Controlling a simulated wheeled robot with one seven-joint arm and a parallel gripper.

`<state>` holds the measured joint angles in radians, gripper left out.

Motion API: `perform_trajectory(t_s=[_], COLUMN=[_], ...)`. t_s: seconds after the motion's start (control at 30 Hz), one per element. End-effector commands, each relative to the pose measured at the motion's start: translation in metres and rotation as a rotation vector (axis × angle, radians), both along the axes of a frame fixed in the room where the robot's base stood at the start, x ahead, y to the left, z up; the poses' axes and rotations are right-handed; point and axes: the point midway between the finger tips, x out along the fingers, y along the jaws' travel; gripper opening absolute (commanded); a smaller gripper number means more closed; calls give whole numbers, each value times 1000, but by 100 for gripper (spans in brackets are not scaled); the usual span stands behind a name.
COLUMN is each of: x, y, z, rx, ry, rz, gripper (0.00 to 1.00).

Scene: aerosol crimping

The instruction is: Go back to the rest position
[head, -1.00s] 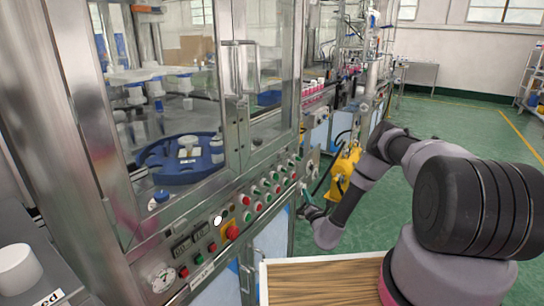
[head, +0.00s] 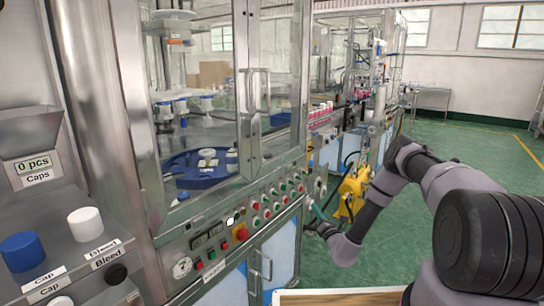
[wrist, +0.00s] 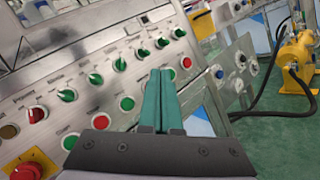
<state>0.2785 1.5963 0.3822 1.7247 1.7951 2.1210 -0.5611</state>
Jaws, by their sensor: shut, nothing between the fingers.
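My gripper (wrist: 160,92) shows in the wrist view with its two green fingers pressed together and nothing between them. It points toward the lower right part of the control panel (wrist: 100,72), which carries several green and red knobs and buttons. I cannot tell the exact gap between the fingertips and the panel. In the head view my arm reaches in from the right and bends down, and my gripper (head: 313,208) shows small and partly hidden near the right end of the panel.
A glass-doored machine (head: 200,110) fills the left and middle. A blue cap (head: 22,252) and a white cap (head: 85,224) sit on a grey station at left. A yellow device (head: 352,192) stands beyond my arm. A wooden surface (head: 340,298) lies below. Green floor is clear at right.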

Motion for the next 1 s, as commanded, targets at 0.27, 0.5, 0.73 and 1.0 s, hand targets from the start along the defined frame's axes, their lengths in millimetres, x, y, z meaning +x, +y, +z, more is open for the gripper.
perform_trajectory(t_s=[0.27, 0.5, 0.73, 1.0], x=[11, -1, -58, -146], y=[30, 74, 115, 128], z=[77, 182, 287, 366], rx=[-74, -226, -486, -872], ry=[-114, -274, -453, -618], rz=[187, 464, 793, 1099], gripper=[0, 0, 0, 0])
